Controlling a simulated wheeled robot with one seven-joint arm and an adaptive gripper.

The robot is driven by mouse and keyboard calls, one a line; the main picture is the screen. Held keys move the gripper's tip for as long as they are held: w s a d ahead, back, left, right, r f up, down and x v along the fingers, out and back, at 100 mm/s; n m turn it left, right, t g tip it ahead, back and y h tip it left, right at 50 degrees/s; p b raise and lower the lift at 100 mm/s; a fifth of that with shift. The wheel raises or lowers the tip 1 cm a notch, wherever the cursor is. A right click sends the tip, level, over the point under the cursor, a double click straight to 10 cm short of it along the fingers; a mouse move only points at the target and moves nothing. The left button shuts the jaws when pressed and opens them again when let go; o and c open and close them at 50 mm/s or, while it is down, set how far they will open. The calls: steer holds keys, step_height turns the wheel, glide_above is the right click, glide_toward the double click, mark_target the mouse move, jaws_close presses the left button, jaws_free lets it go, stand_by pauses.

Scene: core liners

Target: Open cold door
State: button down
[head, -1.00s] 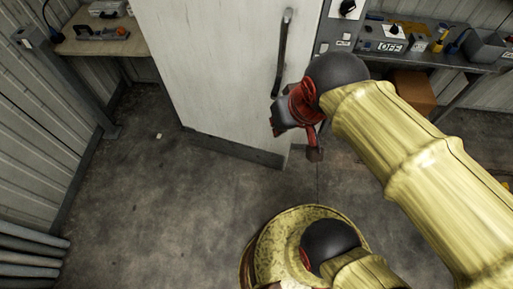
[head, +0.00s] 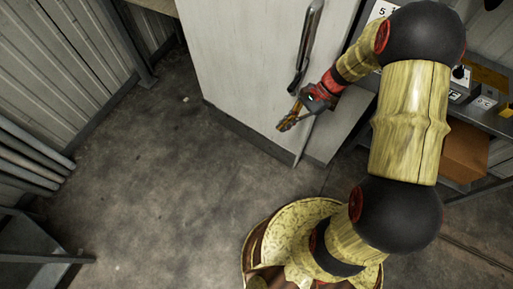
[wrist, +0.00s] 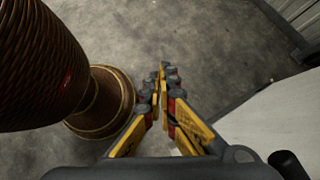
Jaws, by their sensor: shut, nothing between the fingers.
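The cold door (head: 235,55) is a tall pale panel with a dark strip along its bottom. Its long dark handle (head: 306,45) stands upright near the right edge. My gripper (head: 284,126) is shut and empty, pointing down-left just below the handle's lower end, in front of the door. In the wrist view the yellow and grey fingers (wrist: 163,75) are together over bare floor. A pale panel (wrist: 285,125) lies at right there, with a dark rounded piece (wrist: 287,165) in the corner, perhaps the handle. I cannot tell whether the door is ajar.
The concrete floor (head: 150,190) left of the door is clear. Grey pipes (head: 35,155) and a metal frame (head: 35,250) stand at left by the corrugated wall. A bench with a cardboard box (head: 462,152) below it is at right, behind my arm.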

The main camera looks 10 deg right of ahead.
steer(key=s+a+f+m+b, duration=0.1)
steer(key=a+f+b, duration=0.3)
steer(key=a+f, duration=0.5)
steer(key=shift+s+a+f+y, duration=0.2)
steer(key=shift+s+a+y, duration=0.1)
steer(key=shift+s+a, duration=0.6)
steer(key=shift+w, duration=0.1)
stand_by(0.9)
steer(key=w+d+r+p, duration=0.3)
steer(key=w+d+r, duration=0.4)
steer(key=w, duration=0.1)
steer(key=shift+w, duration=0.35)
